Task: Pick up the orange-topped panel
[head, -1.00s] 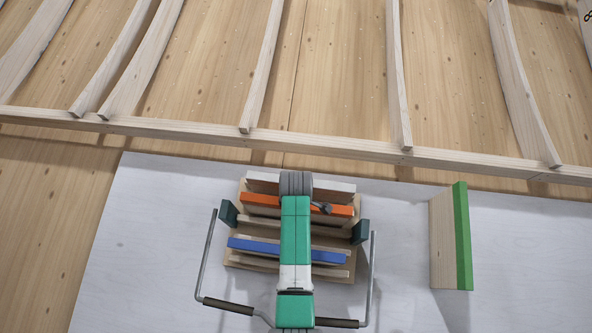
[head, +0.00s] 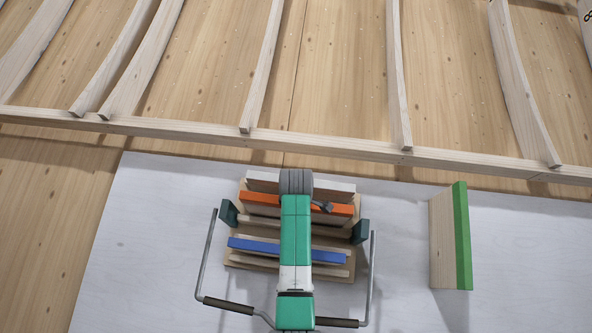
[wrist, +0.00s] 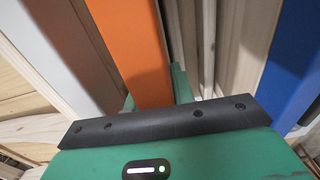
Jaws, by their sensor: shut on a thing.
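The orange-topped panel (head: 262,201) stands upright in a wooden rack (head: 232,262) near the back, partly hidden by my green arm. In the wrist view its orange top (wrist: 128,45) runs down between the green fingers. My gripper (wrist: 155,92) is shut on this panel, with one finger on each side. In the head view the fingers are mostly hidden under my arm. I cannot tell whether the panel's lower edge is clear of the rack.
A white-topped panel (head: 262,180) stands just behind the orange one and a blue-topped panel (head: 250,246) in front. Dark green blocks (head: 229,213) stand at the rack's sides. A green-edged panel (head: 462,235) stands apart on the right. The white table (head: 145,240) is clear on the left.

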